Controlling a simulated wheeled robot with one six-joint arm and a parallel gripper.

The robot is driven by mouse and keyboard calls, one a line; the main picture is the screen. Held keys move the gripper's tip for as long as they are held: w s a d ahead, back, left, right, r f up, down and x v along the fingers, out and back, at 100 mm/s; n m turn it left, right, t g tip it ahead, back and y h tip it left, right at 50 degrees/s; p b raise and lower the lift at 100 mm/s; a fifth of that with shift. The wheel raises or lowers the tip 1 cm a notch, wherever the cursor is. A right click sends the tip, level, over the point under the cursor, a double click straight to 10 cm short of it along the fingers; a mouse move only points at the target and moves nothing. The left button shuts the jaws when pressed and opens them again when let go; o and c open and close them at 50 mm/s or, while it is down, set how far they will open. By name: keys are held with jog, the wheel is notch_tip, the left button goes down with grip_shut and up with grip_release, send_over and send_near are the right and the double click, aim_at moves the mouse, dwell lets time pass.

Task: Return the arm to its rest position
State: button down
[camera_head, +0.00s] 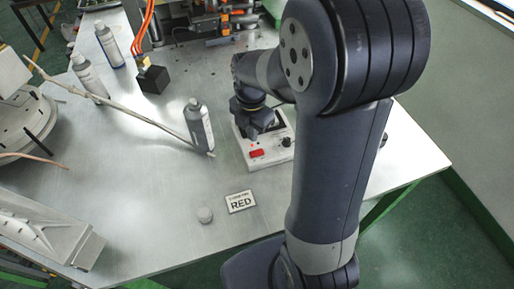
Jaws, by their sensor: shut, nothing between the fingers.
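My arm (335,165) fills the right middle of the head view and reaches out over the metal table (140,215). My gripper (256,130) is at its far end, low over a white control box (262,156) with a red switch and a black knob. The gripper is shut and empty. It hides part of the box's top, and I cannot tell whether it touches the box.
A spray can (199,124) stands just left of the box. More cans (89,76) stand at the back left. A thin rod (130,110) crosses the left side.

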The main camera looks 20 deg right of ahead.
aim_at(253, 154)
jog(key=shift+f, duration=0.15)
notch_tip(253, 154, down, 7)
jog(key=b, duration=0.6)
dwell(0.3)
jog(key=shift+r, duration=0.25)
